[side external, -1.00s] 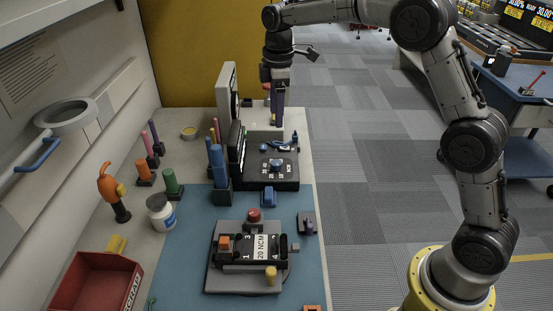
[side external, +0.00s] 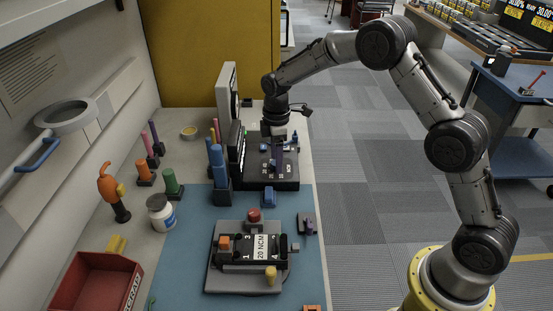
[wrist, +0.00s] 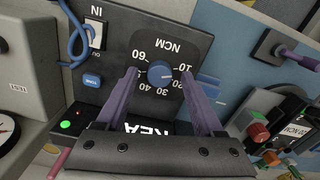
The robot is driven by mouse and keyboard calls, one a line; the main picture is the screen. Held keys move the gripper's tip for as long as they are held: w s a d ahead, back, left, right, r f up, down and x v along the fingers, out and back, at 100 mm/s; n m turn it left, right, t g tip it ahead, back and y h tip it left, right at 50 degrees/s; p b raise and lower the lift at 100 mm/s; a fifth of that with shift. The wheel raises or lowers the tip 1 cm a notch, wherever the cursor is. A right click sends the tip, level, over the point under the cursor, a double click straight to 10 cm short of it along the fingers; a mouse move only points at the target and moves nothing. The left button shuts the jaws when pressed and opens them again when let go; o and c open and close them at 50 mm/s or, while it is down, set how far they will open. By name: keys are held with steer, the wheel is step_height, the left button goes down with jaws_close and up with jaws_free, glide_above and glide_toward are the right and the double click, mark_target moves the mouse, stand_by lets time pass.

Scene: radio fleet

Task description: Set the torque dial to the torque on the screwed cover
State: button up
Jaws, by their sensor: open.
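The blue torque dial (wrist: 160,72) sits on a dark panel marked NCM, with numbers around it. It has a pale pointer mark, toward the right in the wrist view; the exact setting is hard to read. My gripper (wrist: 159,74) is open, its purple fingers on either side of the dial with gaps visible. In the side view my gripper (side external: 277,158) is over the driver unit (side external: 288,184) and hides most of the dial. The screwed cover (side external: 243,256) lies on a grey fixture on the blue mat, labelled 20 NCM; the label also shows in the wrist view (wrist: 297,130).
A blue button (wrist: 92,81) and a blue cable (wrist: 76,35) at the IN socket are near the dial. Blue upright bits (side external: 219,168) stand left of the unit. A red scrap bin (side external: 97,283) is at the front left. A green light (wrist: 66,124) is lit.

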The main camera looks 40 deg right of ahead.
steer(key=shift+f, duration=0.4)
jaws_close()
stand_by(0.4)
steer(key=m, duration=0.4)
steer(key=shift+r, duration=0.1)
steer(key=m, duration=0.4)
steer(key=shift+m, duration=0.3)
stand_by(0.4)
